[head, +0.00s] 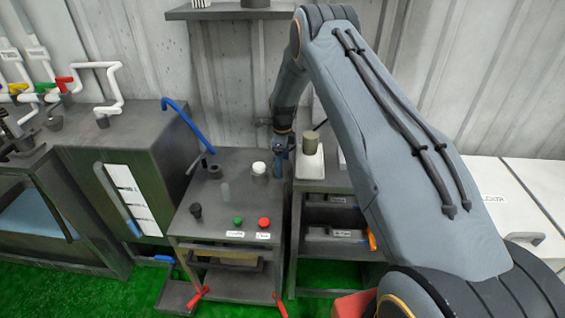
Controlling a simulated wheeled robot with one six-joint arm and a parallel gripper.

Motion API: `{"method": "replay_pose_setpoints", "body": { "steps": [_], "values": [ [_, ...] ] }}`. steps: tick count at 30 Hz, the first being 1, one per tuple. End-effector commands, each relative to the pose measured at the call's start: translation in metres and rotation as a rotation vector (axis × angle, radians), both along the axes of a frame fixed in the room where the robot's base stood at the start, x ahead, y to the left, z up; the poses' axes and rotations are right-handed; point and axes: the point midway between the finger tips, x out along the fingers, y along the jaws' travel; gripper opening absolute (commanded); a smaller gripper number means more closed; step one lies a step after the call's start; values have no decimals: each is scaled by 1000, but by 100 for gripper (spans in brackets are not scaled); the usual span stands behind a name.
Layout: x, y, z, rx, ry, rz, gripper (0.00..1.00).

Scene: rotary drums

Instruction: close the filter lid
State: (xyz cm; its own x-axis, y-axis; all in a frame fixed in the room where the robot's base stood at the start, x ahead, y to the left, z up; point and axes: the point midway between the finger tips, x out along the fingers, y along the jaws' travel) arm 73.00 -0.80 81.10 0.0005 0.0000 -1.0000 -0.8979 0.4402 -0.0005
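My gripper (282,150) is at the end of my arm, low over the back right corner of a grey cabinet (227,226). It is small and dark here, and I cannot tell whether its fingers are open or holding anything. I cannot make out the filter lid with certainty. A short white-topped cylinder (259,168) stands on the cabinet top, a little left of my gripper. A dark knob-like part (196,211) stands at the front left of that top.
The cabinet top has a green button (238,221) and a red button (264,222). A grey-brown canister (310,142) stands on a white base to the right. A shelf (230,12) hangs on the back wall.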

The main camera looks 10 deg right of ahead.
Motion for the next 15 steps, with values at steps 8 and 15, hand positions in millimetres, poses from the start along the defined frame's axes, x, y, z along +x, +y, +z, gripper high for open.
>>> {"method": "replay_pose_setpoints", "body": {
  "steps": [8, 15],
  "values": [
    [0, 0, 0, 0, 0, 1, 47],
    [-1, 1, 0, 1, 2, 3, 21]
  ]
}}
